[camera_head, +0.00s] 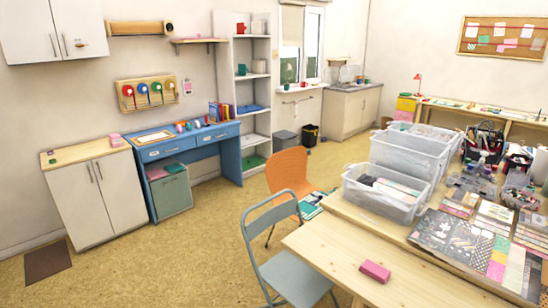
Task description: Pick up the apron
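I cannot make out an apron anywhere in this view. My gripper is not in view either. A wooden wall rack (147,92) with round red, blue and green items hangs on the left wall, with no cloth that I can tell on it. Folded or flat teal and patterned items (311,204) lie on the seat of the orange chair (288,172); they are too small to tell exactly.
A wooden table (335,262) with a pink block (375,271), clear bins (385,192) and patterned papers fills the right front. A grey-blue chair (292,277) stands at its left edge. A blue desk (187,142) and white cabinet (97,197) line the left wall. The floor between is open.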

